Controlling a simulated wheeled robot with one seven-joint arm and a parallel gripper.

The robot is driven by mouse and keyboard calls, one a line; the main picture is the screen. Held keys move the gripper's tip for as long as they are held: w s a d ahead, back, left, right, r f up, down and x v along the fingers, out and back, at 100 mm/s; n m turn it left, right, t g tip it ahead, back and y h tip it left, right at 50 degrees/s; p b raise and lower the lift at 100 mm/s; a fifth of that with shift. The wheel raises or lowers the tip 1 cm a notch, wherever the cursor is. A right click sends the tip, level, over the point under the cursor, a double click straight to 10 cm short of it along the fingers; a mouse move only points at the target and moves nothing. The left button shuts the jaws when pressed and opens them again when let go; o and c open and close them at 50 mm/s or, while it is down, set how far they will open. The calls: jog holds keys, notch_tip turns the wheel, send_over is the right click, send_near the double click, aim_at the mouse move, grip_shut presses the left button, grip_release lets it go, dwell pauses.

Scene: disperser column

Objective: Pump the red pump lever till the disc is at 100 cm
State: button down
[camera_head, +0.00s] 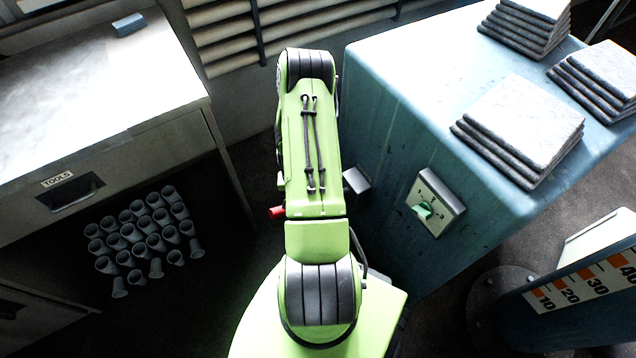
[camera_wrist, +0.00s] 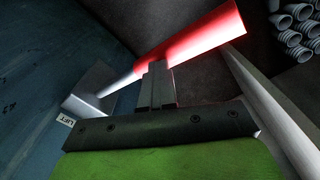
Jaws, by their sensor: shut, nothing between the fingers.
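The red pump lever (camera_wrist: 195,42) runs up to the right in the wrist view, with a paler shaft going down to a grey bracket on the blue cabinet. Only its red end (camera_head: 277,212) shows left of my green arm in the head view; the arm hides the rest. My gripper (camera_wrist: 159,70) is shut and empty, its fingertips at the lever's lower edge; I cannot tell whether they touch. In the head view my gripper is hidden. The scale (camera_head: 590,280) at the lower right shows marks from 10 to 40. I cannot make out the disc.
The blue cabinet (camera_head: 400,120) carries stacks of grey slabs (camera_head: 520,130) and a green switch (camera_head: 424,210) on its side. A workbench (camera_head: 90,100) with a tools drawer stands left, several grey cones (camera_head: 140,235) below it. A pale panel (camera_wrist: 270,110) borders my gripper at right.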

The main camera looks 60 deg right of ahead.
notch_tip(320, 180, up, 9)
jog(key=p, duration=0.5)
jog(key=shift+f, duration=0.25)
dwell(0.8)
